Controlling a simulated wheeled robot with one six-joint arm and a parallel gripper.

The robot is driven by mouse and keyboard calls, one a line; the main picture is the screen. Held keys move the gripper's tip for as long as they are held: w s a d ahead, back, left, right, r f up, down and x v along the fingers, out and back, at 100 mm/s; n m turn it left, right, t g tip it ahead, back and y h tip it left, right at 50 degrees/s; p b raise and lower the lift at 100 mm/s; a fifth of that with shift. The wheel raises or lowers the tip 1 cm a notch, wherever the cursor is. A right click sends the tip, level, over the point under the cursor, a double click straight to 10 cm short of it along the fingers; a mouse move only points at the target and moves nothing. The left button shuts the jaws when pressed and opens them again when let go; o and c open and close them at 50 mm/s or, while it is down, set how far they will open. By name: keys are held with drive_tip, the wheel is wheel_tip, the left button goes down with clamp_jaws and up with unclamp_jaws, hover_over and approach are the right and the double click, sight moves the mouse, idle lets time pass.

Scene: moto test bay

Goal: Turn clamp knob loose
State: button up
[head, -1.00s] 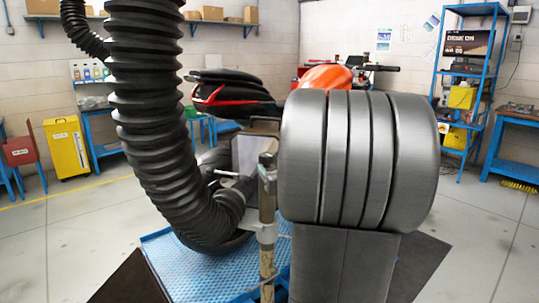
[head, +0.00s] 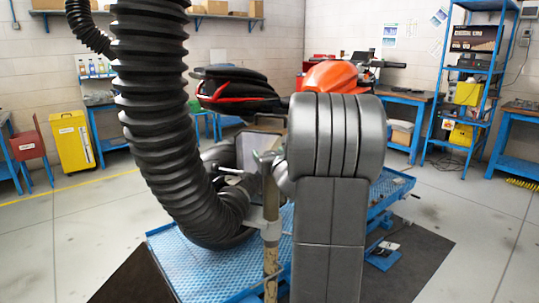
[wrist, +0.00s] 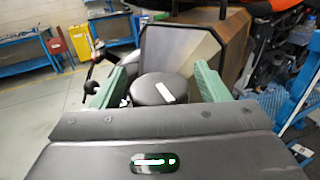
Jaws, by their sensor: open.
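A dark round knob (wrist: 158,89) with a white mark on its top shows in the middle of the wrist view. My gripper (wrist: 157,84) is open, with one green finger on each side of the knob. I cannot tell whether either finger touches it. In the head view, a clamp (head: 264,222) sits on an upright, worn post (head: 270,262). Part of my gripper (head: 264,159) shows at the top of this post, and my arm hides much of that area. I cannot make out the knob in the head view.
A thick black ribbed hose (head: 155,110) curves down left of the post. An orange and black motorcycle (head: 330,76) stands behind on a blue lift platform (head: 190,270). A pale framed panel (wrist: 178,52) is just beyond the knob. Open floor (head: 60,230) lies at left.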

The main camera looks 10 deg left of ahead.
drive_tip(key=c, duration=1)
